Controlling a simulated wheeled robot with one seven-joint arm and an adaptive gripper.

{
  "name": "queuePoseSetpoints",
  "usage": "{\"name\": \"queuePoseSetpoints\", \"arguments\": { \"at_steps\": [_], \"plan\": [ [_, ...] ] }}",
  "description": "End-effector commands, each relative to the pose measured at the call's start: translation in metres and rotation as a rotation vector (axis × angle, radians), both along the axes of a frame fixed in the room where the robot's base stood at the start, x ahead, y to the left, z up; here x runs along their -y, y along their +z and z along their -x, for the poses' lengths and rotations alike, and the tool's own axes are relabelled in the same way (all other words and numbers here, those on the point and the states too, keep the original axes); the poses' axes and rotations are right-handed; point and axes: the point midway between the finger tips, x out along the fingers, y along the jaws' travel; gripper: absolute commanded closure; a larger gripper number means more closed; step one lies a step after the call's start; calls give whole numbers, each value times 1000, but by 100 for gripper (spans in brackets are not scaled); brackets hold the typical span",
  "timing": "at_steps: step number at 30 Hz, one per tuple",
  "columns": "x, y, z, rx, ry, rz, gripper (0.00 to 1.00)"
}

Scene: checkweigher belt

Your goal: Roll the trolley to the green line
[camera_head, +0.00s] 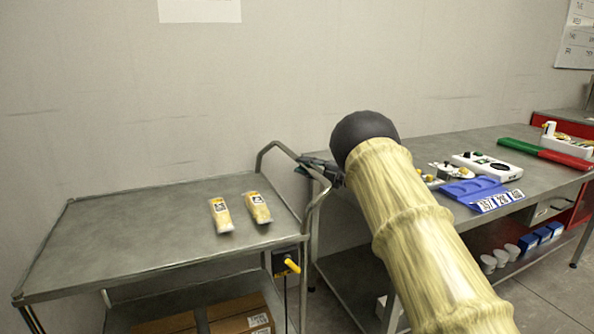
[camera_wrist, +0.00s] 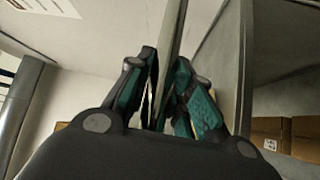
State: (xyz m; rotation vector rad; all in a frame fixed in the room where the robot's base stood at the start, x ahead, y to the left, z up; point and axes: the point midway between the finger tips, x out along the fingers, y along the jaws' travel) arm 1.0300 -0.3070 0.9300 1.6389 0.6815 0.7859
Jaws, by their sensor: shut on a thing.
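The grey metal trolley (camera_head: 130,235) stands at the left in the head view, with two yellow packets lying on its top, a left one (camera_head: 221,215) and a right one (camera_head: 257,207). Its tubular handle (camera_head: 284,150) rises at its right end. My gripper (camera_head: 328,172) is at the handle's upper right part, partly hidden by my arm. In the wrist view my gripper (camera_wrist: 162,90) has its fingers on either side of the handle bar (camera_wrist: 171,50) and is shut on it. No green line on the floor shows in either view.
A yellow lever (camera_head: 291,265) is on the trolley's right end. Cardboard boxes (camera_head: 240,315) lie on its lower shelf. A long steel bench (camera_head: 430,150) stands close to the right, carrying a blue tray (camera_head: 480,190) and a green and red strip (camera_head: 520,147). A wall is behind.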

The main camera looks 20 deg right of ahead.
Motion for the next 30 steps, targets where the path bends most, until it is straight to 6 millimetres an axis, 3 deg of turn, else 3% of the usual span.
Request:
{"name": "queuePoseSetpoints", "arguments": {
  "at_steps": [6, 17, 18, 21, 30],
  "plan": [
    [18, -1, -1, -1, -8, 2, 100],
    [18, 0, -1, -1, -7, 1, 100],
    [18, -1, -1, 0, -6, 1, 76],
    [18, 0, -1, 0, -6, 1, 58],
    [19, 1, -1, 1, -7, 1, 57]
  ]
}}
